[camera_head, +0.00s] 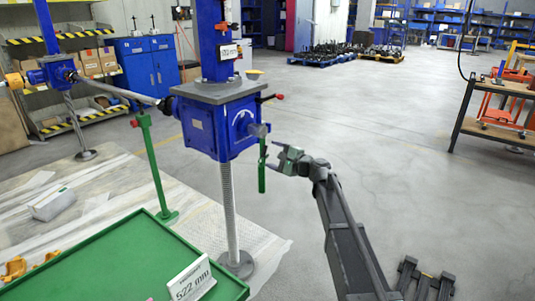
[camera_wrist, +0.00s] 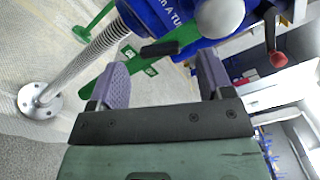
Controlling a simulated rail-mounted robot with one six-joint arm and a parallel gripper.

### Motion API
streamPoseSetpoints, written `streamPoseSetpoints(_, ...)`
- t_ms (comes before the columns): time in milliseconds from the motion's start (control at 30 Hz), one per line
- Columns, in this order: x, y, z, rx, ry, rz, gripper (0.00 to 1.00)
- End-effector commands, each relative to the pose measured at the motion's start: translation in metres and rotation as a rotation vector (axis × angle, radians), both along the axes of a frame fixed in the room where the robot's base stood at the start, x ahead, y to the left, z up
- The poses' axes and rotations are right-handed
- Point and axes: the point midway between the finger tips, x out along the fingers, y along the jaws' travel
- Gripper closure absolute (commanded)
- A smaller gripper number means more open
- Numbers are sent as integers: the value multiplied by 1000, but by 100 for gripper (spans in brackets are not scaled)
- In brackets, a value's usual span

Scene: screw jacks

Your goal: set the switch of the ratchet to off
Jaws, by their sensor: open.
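The ratchet (camera_head: 262,168) is a green bar hanging nearly upright from the input shaft at the right side of the blue screw jack (camera_head: 215,125). In the wrist view the green ratchet (camera_wrist: 180,40) runs diagonally just beyond my fingers, with a round grey end at the top. Its switch (camera_wrist: 160,48) is a small black lever across the bar. Two small green labels lie beside it, too small to read surely. My gripper (camera_head: 277,160) is open, just right of the ratchet. In the wrist view its purple-grey fingers (camera_wrist: 160,68) stand apart, with the switch between and just beyond them.
A green tray (camera_head: 130,250) with a white "522 mm" sign (camera_head: 191,280) stands at the front left. A red-knobbed lever (camera_wrist: 277,58) projects from the jack. A second jack (camera_head: 60,72) stands at the left, joined by a shaft. The floor right of the jack is open.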

Motion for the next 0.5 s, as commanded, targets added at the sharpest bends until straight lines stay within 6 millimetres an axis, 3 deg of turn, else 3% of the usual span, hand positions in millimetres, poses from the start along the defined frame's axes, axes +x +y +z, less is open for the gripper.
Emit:
streamPoseSetpoints(200, 15, 24, 0, -1, 0, 0, 27)
streamPoseSetpoints(433, 15, 25, 0, -1, 0, 0, 27)
streamPoseSetpoints(500, 15, 25, 0, -1, 0, 0, 36)
